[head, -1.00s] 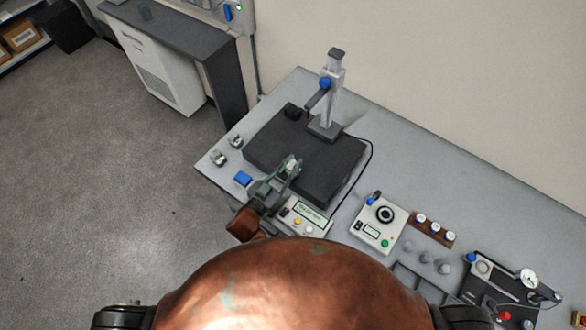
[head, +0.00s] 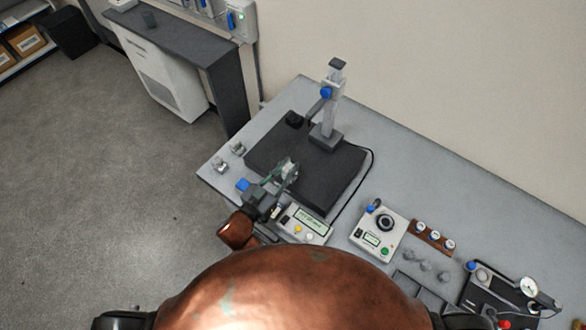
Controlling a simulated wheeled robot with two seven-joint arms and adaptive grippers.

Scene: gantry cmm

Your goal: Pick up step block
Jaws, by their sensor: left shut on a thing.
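My left gripper (head: 286,169) reaches in over the front left part of the black surface plate (head: 330,183). It is shut on a small greyish metal piece that looks like the step block (head: 290,167). The fingers cover much of the piece, so its steps cannot be made out. I cannot tell whether it touches the plate or is just above it. My right gripper is not in view.
A height gauge stand (head: 327,112) rises from the back of the plate. A display box (head: 305,222) and control box (head: 379,232) stand in front and right.

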